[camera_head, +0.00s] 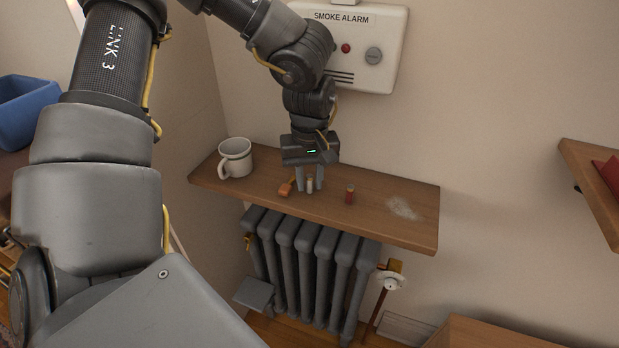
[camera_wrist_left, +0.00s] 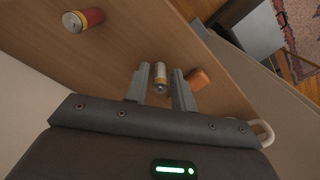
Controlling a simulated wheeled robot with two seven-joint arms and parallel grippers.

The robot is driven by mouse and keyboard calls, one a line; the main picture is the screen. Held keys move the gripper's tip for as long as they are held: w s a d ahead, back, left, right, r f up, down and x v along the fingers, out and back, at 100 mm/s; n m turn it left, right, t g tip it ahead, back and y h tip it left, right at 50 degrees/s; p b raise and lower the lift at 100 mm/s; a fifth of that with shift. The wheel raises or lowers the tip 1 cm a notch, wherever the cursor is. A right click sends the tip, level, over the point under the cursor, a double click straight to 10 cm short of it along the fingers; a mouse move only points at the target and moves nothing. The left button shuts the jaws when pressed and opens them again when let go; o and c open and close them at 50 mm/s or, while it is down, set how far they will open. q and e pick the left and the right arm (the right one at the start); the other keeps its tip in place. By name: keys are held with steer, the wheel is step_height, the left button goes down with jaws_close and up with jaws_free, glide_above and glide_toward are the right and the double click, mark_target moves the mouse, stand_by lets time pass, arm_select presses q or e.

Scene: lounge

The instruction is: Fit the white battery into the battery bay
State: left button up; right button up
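The white battery (camera_head: 310,186) stands upright on the wooden wall shelf. My left gripper (camera_head: 311,181) points down over the shelf, with one finger on each side of the battery. In the left wrist view the fingers (camera_wrist_left: 161,82) are apart, with a narrow gap to the battery on both sides. The white smoke alarm (camera_head: 378,28) is on the wall above. My arm covers its left part, and I cannot make out a battery bay on it. My right gripper is not in view.
The wooden shelf (camera_head: 385,218) also holds a red battery (camera_head: 350,193), a small orange piece (camera_head: 286,189) close beside the gripper, and a white mug (camera_head: 235,158). The right end has a pale dusty patch. A radiator (camera_head: 310,265) stands below.

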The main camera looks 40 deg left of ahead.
mark_target(310, 175)
arm_select(q)
jaws_close()
steer(key=shift+r, duration=0.15)
steer(key=shift+r+p, duration=1.45)
steer(key=shift+r, duration=0.9)
